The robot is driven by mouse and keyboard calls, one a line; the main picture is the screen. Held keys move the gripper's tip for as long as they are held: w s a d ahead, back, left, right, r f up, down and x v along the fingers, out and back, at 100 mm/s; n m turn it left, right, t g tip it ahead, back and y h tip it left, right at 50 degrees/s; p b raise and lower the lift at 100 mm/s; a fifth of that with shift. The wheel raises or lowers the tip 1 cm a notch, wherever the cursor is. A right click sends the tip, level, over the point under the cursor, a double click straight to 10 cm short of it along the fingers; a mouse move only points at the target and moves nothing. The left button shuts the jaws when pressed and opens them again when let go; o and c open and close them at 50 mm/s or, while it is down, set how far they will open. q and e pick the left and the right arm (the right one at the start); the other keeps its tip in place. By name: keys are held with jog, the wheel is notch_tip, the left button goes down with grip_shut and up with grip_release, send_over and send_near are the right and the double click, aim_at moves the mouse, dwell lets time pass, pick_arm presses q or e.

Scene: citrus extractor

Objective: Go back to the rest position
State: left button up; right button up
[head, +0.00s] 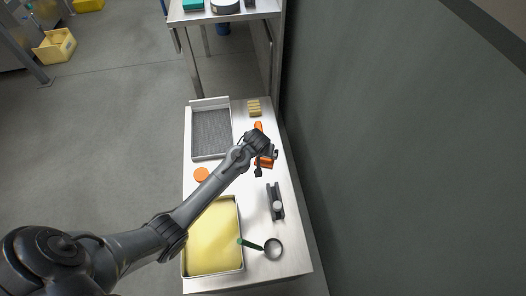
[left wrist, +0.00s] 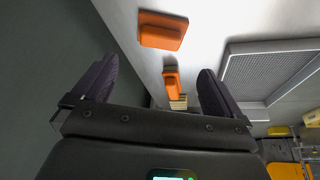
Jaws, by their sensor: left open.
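My left gripper (head: 266,163) is over the steel table (head: 292,230) at its right side, near the dark wall. In the left wrist view its two fingers (left wrist: 157,85) are apart with nothing between them held. An orange block (left wrist: 163,31) lies on the table beyond the fingers, and a second orange piece (left wrist: 171,84) shows in the gap. In the head view one orange piece (head: 258,128) shows just behind the gripper, and the other is partly hidden by it. My right gripper is in neither view.
A grey-meshed tray (head: 211,132), an orange disc (head: 201,174), a yellow-filled tray (head: 212,235), a dark device (head: 275,202) and a green-handled strainer (head: 273,248) are on the table. Yellow blocks (head: 254,108) stand behind. A dark wall (head: 400,150) rises close on the right.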

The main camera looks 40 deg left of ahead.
pick_arm(q)
jog(key=shift+s+d+r, duration=0.1)
jog(key=shift+s+r, duration=0.15)
jog(key=shift+r, duration=0.3)
